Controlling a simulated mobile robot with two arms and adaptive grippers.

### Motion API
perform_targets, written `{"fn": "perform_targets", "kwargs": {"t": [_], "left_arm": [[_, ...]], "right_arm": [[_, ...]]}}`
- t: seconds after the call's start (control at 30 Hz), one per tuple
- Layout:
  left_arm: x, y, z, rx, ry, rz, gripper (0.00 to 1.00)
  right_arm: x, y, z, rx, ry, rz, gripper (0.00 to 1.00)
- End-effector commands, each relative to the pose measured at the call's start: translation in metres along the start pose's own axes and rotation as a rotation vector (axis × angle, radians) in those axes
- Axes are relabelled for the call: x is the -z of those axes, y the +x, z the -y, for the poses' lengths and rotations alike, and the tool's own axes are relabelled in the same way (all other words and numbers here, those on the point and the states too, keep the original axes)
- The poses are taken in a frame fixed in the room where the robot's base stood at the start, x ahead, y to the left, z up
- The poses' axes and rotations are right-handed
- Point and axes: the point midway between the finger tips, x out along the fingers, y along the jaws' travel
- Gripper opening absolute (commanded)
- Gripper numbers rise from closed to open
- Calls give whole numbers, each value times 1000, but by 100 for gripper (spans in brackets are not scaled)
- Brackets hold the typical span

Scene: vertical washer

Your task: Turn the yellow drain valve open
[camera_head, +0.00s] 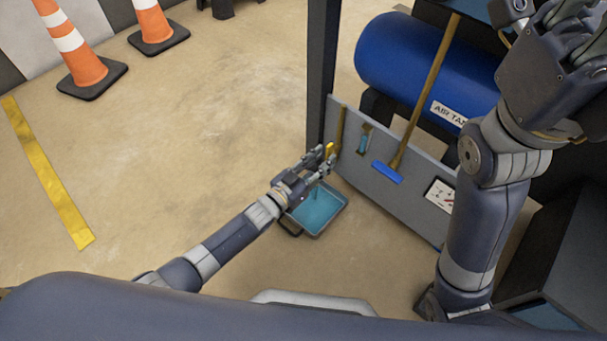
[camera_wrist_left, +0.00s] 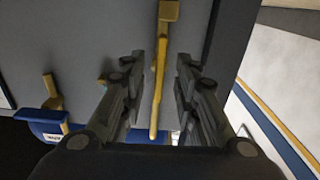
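The yellow drain valve (camera_head: 331,150) is on the lower grey panel, partly covered by my left gripper (camera_head: 322,160). In the left wrist view a long, thin yellow handle (camera_wrist_left: 157,95) runs between the two fingers of my left gripper (camera_wrist_left: 161,60). The fingers are open, one on each side of it, with a visible gap to each. My right gripper (camera_head: 565,45) is raised at the upper right, away from the valve, and its fingers run out of the picture's top edge.
A tray of blue liquid (camera_head: 318,212) sits on the floor below my left gripper. A broom with a blue head (camera_head: 387,172) leans on the grey panel (camera_head: 405,195). A blue air tank (camera_head: 420,65) is behind. Traffic cones (camera_head: 82,62) stand far left; the left floor is clear.

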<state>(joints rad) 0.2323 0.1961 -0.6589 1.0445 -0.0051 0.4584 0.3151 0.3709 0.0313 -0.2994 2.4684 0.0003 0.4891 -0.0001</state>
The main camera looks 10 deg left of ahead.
Motion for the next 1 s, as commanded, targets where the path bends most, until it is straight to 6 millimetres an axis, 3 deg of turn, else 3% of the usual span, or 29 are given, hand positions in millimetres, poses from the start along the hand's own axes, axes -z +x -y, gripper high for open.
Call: {"fn": "perform_targets", "kwargs": {"t": [0.2, 0.4, 0.6, 1.0], "left_arm": [[-2, -48, 0, 0, 1, 4, 28], [-1, -78, 0, 0, -1, 2, 28], [0, -88, 0, 0, -1, 1, 28], [0, -88, 0, 0, 0, 1, 28]], "right_arm": [[0, 0, 0, 0, 1, 1, 28], [0, 0, 0, 0, 1, 2, 28], [0, 0, 0, 0, 1, 2, 28], [0, 0, 0, 0, 1, 2, 28]]}}
